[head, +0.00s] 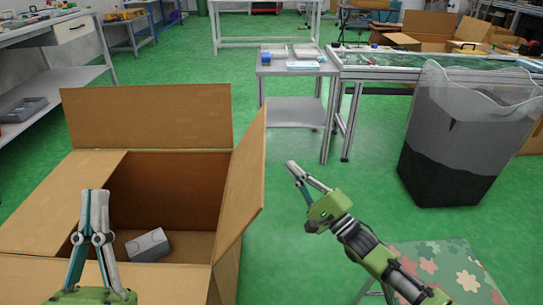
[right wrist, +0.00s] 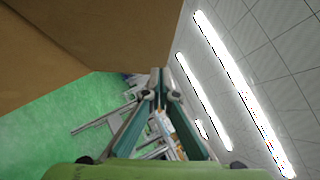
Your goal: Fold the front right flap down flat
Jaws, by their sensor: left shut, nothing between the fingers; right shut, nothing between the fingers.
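An open cardboard box (head: 170,190) stands at the left in the head view. Its right flap (head: 243,170) stands up, leaning slightly outward. Its back flap (head: 150,117) is upright and its left flap (head: 60,200) is spread outward. A grey packet (head: 148,245) lies inside. My left gripper (head: 95,192) is shut and empty, in front of the box's near left part, partly hiding it. My right gripper (head: 292,165) is shut and empty, right of the right flap and apart from it. In the right wrist view its fingertips (right wrist: 158,72) are beside brown cardboard (right wrist: 125,35).
A clear-lined dark bin (head: 455,150) stands at the right. A small grey table (head: 295,70) and a workbench (head: 410,68) are behind. A flowered stool (head: 445,270) is at lower right. Green floor is free right of the box.

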